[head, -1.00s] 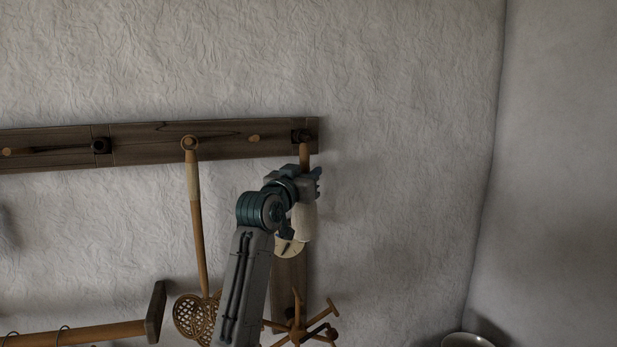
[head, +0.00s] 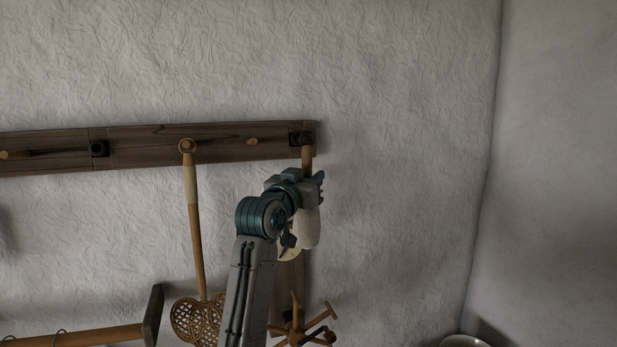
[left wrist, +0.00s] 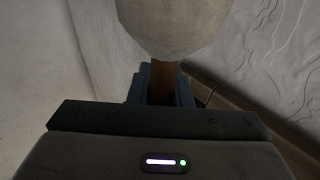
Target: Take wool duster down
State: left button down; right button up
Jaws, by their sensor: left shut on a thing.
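The wool duster has a short brown handle (head: 308,157) and a pale, rounded wool head (head: 308,230) that hangs below it. My left gripper (head: 316,187) is shut on the handle, just above the wool head. In the left wrist view, the wool head (left wrist: 175,25) fills the top middle and the handle (left wrist: 163,78) runs between the fingers (left wrist: 162,90). The handle's top shows in front of the lower edge of the peg rail (head: 220,146), close to a dark peg (head: 301,139). I cannot tell whether it still touches that peg. My right gripper is out of view.
A long-handled woven beater (head: 194,230) hangs from the rail left of my arm. A wooden piece with several prongs (head: 298,328) hangs below the duster. A wooden bar with an end plate (head: 153,313) is at lower left. Bare wall lies to the right; a bowl (head: 466,341) sits below.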

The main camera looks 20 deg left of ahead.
pick_arm(q)
jog(key=shift+s+d, duration=0.55)
jog(key=shift+s, duration=0.25)
jog(key=shift+s+d, duration=0.5)
jog(key=shift+s, duration=0.25)
jog(key=s+d+f, duration=0.2)
jog(key=s+d, duration=0.1)
jog(key=s, duration=0.2)
jog(key=shift+d+b, duration=0.2)
jog(key=shift+b, duration=0.15)
